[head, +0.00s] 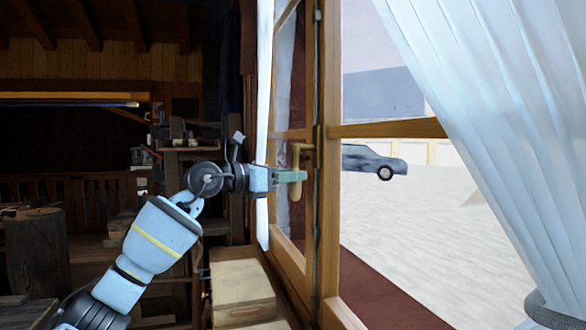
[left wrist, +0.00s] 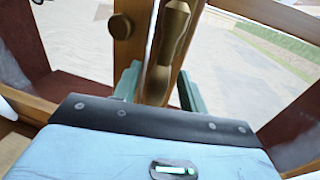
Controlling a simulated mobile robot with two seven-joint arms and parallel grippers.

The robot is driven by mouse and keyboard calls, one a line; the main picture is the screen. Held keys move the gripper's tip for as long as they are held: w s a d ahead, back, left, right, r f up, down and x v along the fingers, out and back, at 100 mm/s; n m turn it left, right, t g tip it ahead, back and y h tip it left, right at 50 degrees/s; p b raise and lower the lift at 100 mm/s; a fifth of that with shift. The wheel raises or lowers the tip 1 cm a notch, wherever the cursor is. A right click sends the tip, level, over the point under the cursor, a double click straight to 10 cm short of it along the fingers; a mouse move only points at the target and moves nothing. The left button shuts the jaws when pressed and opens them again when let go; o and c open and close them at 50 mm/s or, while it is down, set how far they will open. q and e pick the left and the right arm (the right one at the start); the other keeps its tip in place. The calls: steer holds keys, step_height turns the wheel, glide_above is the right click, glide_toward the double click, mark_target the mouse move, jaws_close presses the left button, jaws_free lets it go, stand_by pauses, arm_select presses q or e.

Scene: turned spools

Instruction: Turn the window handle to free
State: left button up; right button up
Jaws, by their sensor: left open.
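The brass window handle (head: 296,190) is on the wooden window frame in the head view, its lever hanging down. In the left wrist view the handle (left wrist: 170,35) runs down between the two fingers. My left gripper (head: 291,176) is at the lever from the left, its greenish fingers open on either side of it. The left gripper (left wrist: 158,92) also shows in the left wrist view, and I cannot tell whether either finger touches the handle. The wooden window frame (head: 330,220) stands upright behind the handle. My right gripper is not in view.
A white curtain (head: 480,110) hangs at the right, and a narrow pale curtain (head: 264,120) hangs close beside my left gripper. A wooden box (head: 240,285) is below the gripper. Outside the glass are a paved yard and a car (head: 374,162).

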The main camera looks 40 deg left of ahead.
arm_select(q)
steer(key=shift+x, duration=0.95)
